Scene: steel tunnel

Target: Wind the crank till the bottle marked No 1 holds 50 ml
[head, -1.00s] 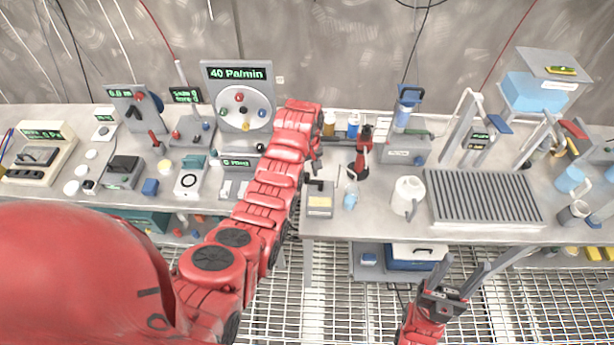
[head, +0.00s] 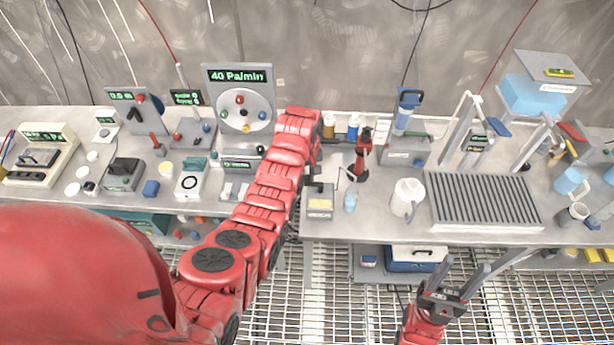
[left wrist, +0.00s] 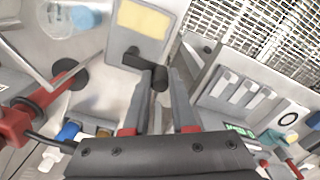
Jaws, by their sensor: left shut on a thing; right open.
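A grey box with a yellow panel (head: 319,205) stands near the front of the middle bench. In the left wrist view the box (left wrist: 142,22) has a dark crank with a round black handle (left wrist: 160,77). My left gripper (left wrist: 163,84) is shut on this handle, its fingers on either side. In the head view my arm partly covers the left gripper (head: 311,172). A small clear bottle with blue in it (head: 350,201) stands right of the box; the left wrist view also shows a clear vessel. No marking or level is readable. My right gripper (head: 464,266) is open and empty.
A white jug (head: 407,196) and a ribbed grey tray (head: 484,200) stand to the right on the bench. A red clamp-like stand (head: 362,155) and small bottles are behind the box. Instruments fill the left bench (head: 122,172). Grated floor shows in front.

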